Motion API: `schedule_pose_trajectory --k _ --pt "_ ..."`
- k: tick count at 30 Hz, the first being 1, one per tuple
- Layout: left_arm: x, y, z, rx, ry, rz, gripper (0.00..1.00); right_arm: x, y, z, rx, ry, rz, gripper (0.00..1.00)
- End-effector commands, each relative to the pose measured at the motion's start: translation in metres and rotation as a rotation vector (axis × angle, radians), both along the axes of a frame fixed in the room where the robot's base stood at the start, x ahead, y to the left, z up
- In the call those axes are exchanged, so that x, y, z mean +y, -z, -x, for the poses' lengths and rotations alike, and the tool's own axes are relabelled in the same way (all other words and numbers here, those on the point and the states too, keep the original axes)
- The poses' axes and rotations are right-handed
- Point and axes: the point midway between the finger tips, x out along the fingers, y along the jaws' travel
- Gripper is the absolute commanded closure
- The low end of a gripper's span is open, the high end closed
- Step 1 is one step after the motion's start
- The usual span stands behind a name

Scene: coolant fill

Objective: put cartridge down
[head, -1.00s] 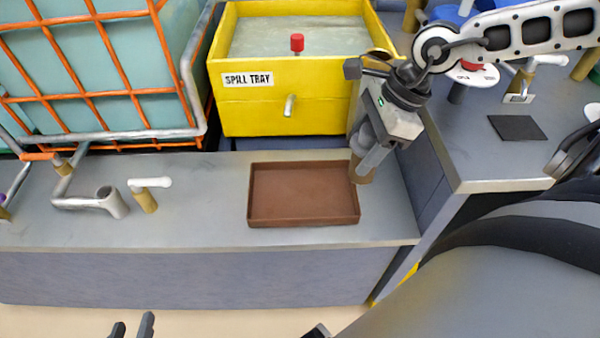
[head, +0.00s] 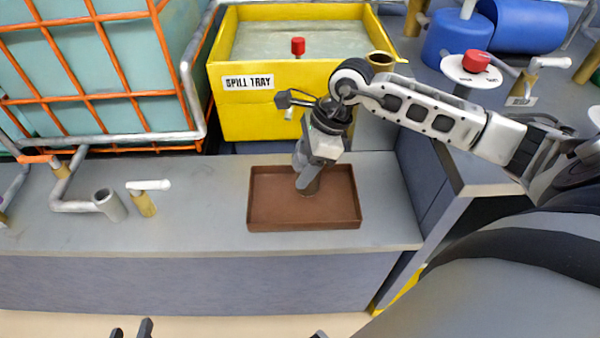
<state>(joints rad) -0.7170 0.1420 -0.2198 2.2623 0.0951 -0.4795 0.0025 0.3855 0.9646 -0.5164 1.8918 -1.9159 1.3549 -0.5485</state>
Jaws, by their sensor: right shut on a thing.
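My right gripper (head: 306,180) is over the brown tray (head: 262,212) on the grey bench, its fingers pointing down. It is shut on the cartridge (head: 312,187), of which only a small dull brown part shows between and below the fingers. The fingers hide the rest. The cartridge is within the tray's outline, near its middle; I cannot tell whether it touches the tray floor. My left gripper (head: 131,331) shows only as two dark fingertips at the bottom edge, apart, with nothing seen between them.
A yellow spill tray (head: 235,115) with a red knob (head: 298,46) stands behind the brown tray. An orange-caged tank (head: 110,70) is at the back left. A short pipe (head: 109,204) and a white-handled valve (head: 146,203) are left of the brown tray. Bench between is clear.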

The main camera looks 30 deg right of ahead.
Motion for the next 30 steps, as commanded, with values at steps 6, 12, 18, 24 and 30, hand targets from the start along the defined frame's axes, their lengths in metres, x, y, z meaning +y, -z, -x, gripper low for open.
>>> schedule_pose_trajectory --k 6,12,18,24,30 --pt "0.0 0.001 0.0 0.0 0.0 -0.001 0.64 0.005 0.018 -0.005 0.003 0.001 -0.002 0.59" --pt "0.0 0.0 0.0 0.0 0.0 -0.001 0.64 0.005 0.039 -0.005 0.0 -0.001 -0.002 0.59" --pt "0.0 0.001 0.0 0.0 0.0 -0.001 0.64 0.004 0.038 -0.005 -0.001 -0.001 -0.001 0.59" --pt "0.0 0.002 0.0 -0.002 0.001 -0.001 0.64 0.004 0.04 -0.005 0.0 -0.001 -0.001 0.22" --pt "0.0 0.001 0.0 -0.004 0.001 -0.002 0.64 0.004 0.04 -0.005 0.0 -0.001 -0.001 0.22"
